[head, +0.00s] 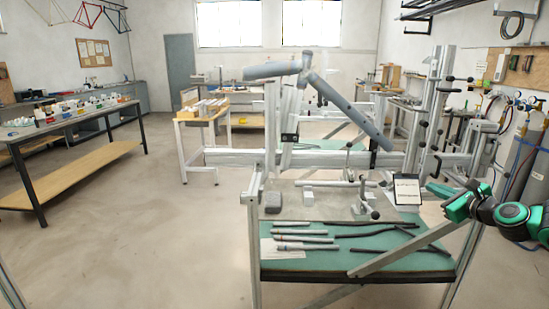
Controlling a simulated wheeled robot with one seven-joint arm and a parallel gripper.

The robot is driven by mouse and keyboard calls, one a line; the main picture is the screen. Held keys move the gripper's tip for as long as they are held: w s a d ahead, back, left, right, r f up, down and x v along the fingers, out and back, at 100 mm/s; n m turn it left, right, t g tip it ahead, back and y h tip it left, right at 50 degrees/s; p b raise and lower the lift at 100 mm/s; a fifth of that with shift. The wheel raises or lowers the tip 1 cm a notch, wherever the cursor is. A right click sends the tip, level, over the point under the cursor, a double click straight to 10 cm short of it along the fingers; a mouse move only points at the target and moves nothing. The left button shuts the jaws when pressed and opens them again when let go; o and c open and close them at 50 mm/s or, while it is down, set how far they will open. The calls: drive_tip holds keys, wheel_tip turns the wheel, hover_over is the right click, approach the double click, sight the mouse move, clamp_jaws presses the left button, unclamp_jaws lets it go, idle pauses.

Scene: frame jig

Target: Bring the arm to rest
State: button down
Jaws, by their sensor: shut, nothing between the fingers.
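Part of my arm, with green and black links (512,220), reaches in from the right edge. It ends in green caps beside the right end of the frame jig (230,158). I see no gripper fingers on the part of the arm that shows. My gripper is hidden or outside the picture. The arm's visible end appears just right of a small white sign with a dark border (406,190). I cannot tell the gap between them.
A grey tube assembly (315,84) sits high on the jig. Below, a green-topped bench (330,264) holds several tubes. A diagonal metal brace (405,249) crosses the bench's right front. Gas cylinders (520,160) stand at the right wall. Floor on the left (130,230) is clear.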

drive_tip(key=s+a+f+n+g, duration=0.6)
drive_tip(key=s+a+n+g, duration=0.15)
drive_tip(key=s+n, duration=0.35)
drive_tip(key=s+a+r+n+g+h, duration=0.1)
drive_tip(key=s+n+g, duration=0.7)
drive_tip(key=s, duration=2.6)
drive_tip(key=a+n+h, duration=0.1)
drive_tip(key=n, duration=0.2)
drive_tip(key=shift+r, duration=0.1)
drive_tip(key=shift+w+f, duration=0.25)
drive_tip(key=shift+w, duration=0.35)
